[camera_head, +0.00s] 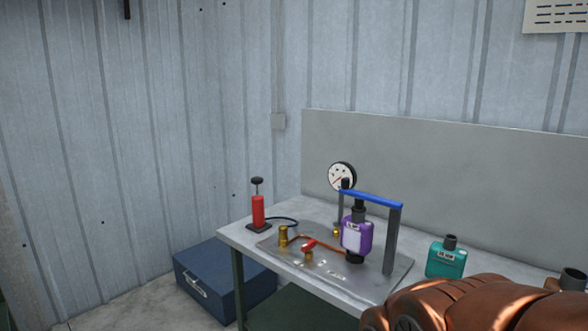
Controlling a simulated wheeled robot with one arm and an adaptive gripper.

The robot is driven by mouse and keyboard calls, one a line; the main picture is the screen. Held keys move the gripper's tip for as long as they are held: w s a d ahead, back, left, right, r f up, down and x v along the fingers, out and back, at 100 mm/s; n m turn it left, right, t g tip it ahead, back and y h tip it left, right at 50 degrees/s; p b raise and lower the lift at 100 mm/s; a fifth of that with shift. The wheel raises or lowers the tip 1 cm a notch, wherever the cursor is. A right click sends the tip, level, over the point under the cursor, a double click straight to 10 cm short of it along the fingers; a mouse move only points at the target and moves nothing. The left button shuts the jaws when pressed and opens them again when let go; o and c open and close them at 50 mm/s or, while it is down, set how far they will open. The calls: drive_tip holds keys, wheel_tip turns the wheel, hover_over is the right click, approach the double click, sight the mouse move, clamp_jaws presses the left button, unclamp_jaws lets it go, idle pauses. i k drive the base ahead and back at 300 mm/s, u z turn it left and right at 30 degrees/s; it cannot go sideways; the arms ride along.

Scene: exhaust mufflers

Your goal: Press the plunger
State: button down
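The plunger (257,184) is a black knob on a short rod, standing up from a red pump cylinder (258,211). The pump stands upright on a dark base at the left corner of the grey bench (230,236). A dark hose runs from it toward a metal plate (375,284). My brown arm crosses the lower right corner, well to the right of the pump. My gripper is not seen in this view.
On the plate stand a purple bottle (352,234) under a blue-topped frame (371,199), a round gauge (342,176), brass fittings and a red-handled valve (309,245). A teal bottle (445,260) stands to the right. A blue toolbox (222,277) sits on the floor at left.

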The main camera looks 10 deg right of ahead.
sight(256, 181)
drive_tip(key=z, duration=0.1)
drive_tip(key=i, duration=0.7)
drive_tip(key=u, duration=0.75)
drive_tip(key=i, duration=0.55)
drive_tip(key=u, duration=0.55)
